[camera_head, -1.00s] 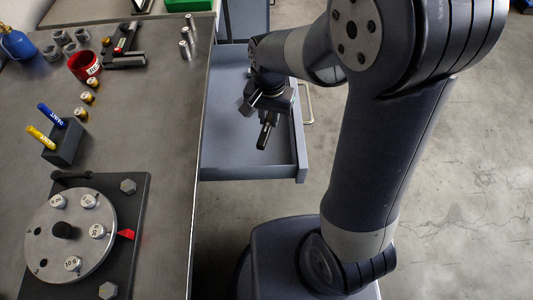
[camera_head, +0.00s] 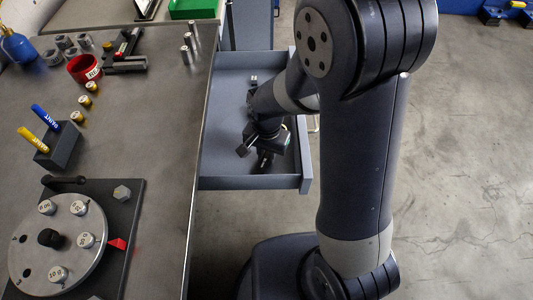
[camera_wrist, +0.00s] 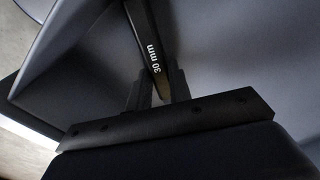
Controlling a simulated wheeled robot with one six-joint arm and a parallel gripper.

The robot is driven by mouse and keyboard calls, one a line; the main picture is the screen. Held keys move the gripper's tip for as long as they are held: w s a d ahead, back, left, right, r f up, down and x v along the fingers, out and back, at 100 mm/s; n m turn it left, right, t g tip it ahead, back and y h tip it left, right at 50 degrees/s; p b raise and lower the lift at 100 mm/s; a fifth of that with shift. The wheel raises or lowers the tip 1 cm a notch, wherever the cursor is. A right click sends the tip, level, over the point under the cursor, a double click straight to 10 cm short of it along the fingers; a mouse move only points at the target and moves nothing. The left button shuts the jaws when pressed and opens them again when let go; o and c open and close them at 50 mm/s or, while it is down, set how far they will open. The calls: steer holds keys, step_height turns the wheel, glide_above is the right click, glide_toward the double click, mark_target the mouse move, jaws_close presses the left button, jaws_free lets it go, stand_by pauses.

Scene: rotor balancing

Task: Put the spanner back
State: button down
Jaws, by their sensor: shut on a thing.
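The spanner (camera_wrist: 149,40) is a dark flat bar marked "30 mm", seen in the wrist view between the fingers of my gripper (camera_wrist: 158,88). My gripper is shut on it. In the head view my gripper (camera_head: 264,158) points down inside the open grey-blue drawer (camera_head: 245,183), near its front wall. The spanner cannot be made out clearly in the head view. In the wrist view the drawer's pale walls and floor (camera_wrist: 225,50) lie around the spanner. Whether the spanner touches the drawer floor cannot be told.
A small dark and light thing (camera_head: 253,79) shows towards the back of the drawer. Bare floor lies to the right.

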mark_target(266, 156)
steer(key=shift+f, duration=0.1)
steer(key=shift+f, duration=0.15)
steer(key=c, duration=1.3)
jaws_free()
step_height(266, 156, up, 12)
steer(key=p, duration=0.2)
steer(key=shift+r, duration=0.2)
